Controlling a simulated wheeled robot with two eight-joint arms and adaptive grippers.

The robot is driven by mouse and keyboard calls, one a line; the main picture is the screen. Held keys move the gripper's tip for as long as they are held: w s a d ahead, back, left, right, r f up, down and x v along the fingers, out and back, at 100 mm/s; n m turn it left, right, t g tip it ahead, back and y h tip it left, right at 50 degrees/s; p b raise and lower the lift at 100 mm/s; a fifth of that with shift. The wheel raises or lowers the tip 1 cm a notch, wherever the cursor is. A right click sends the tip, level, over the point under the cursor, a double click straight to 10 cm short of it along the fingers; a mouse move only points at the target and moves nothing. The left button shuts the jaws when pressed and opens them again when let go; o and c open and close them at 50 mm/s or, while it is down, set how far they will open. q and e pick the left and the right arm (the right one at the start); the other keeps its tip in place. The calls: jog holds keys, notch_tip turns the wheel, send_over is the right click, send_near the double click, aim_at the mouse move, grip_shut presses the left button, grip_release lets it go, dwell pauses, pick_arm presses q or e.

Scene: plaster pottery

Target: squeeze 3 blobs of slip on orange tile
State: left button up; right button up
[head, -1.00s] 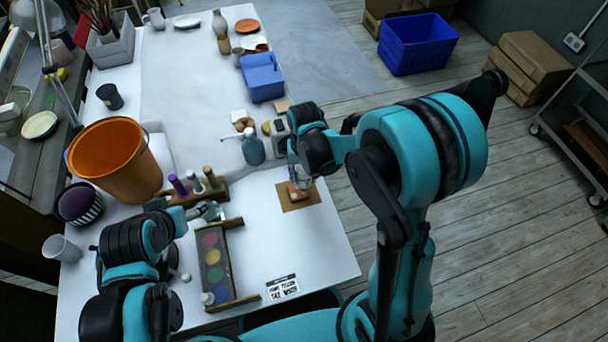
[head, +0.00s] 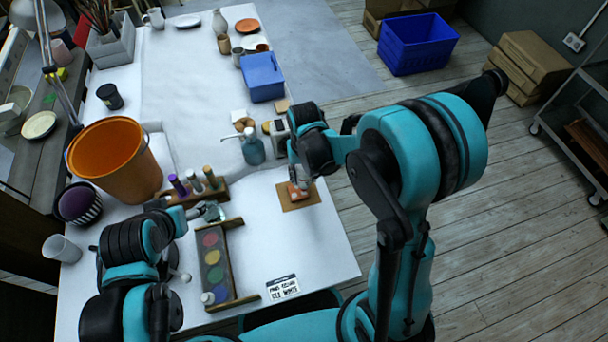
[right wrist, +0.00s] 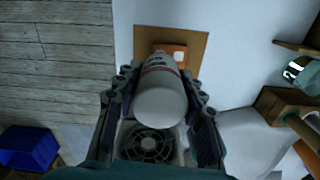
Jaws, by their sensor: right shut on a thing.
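My right gripper (right wrist: 158,105) is shut on a white bottle (right wrist: 160,98) with a red band, seen in the right wrist view. The bottle is tilted, its far end over the orange tile (right wrist: 178,50), which lies on a brown board (right wrist: 198,42). The bottle hides part of the tile, and I cannot tell whether any slip is on it. In the head view the right gripper (head: 298,180) is just above the board (head: 310,197). My left gripper (head: 208,212) is by the wooden rack, and its jaws are too small to judge.
A paint palette (head: 213,262) and a label card (head: 283,287) lie at the front. A teal pump bottle (head: 253,150) stands behind the board, and a large orange bucket (head: 115,160) at left. A blue bin (head: 262,77) is farther back. White table is clear between palette and board.

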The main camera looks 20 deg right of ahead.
jog(key=shift+r+p, duration=1.5)
jog(key=shift+r, duration=0.55)
jog(key=shift+f, duration=0.1)
